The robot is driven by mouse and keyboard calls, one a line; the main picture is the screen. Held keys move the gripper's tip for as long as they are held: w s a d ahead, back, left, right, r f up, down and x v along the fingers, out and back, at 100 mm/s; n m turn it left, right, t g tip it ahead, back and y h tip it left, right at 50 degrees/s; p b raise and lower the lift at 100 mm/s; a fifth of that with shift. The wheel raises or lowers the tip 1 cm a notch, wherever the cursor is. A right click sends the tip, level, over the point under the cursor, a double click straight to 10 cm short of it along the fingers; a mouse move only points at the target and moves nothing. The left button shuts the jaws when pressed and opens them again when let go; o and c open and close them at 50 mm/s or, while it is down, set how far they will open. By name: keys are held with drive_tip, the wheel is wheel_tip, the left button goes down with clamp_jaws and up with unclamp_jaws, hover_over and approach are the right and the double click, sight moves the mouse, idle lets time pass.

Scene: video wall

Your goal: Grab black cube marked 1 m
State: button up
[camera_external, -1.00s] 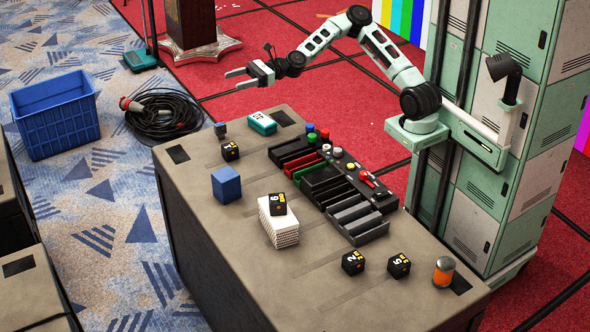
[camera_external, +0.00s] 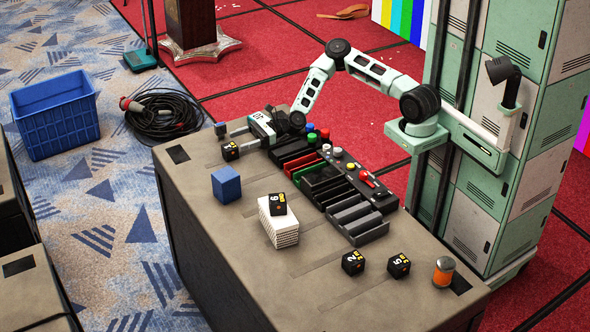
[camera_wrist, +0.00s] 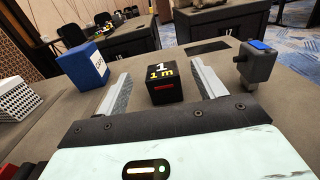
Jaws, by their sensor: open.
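The black cube marked 1 m (camera_external: 230,151) sits upright on the grey-brown table near its far left end. In the wrist view the cube (camera_wrist: 164,88) shows "1" and "1 m" and stands between my two fingers, with a gap on each side. My gripper (camera_external: 231,139) is low over the table and open, its fingers pointing left. In the wrist view my gripper (camera_wrist: 160,70) has its fingers spread wide, and nothing is held. I cannot tell exactly how far the fingertips reach past the cube.
A blue box (camera_external: 226,185) stands nearby, left of the fingers in the wrist view. A small grey device with a blue top (camera_wrist: 258,65) stands on the right. A white stack (camera_external: 279,230) carries another black cube (camera_external: 277,204). A control panel (camera_external: 320,183) lies along the table.

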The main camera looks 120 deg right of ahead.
sight(233, 147)
drive_tip(key=w, duration=0.2)
drive_tip(key=w+f, duration=0.1)
drive_tip(key=w, duration=0.2)
drive_tip(key=shift+f, duration=0.1)
drive_tip(key=c, duration=1.1)
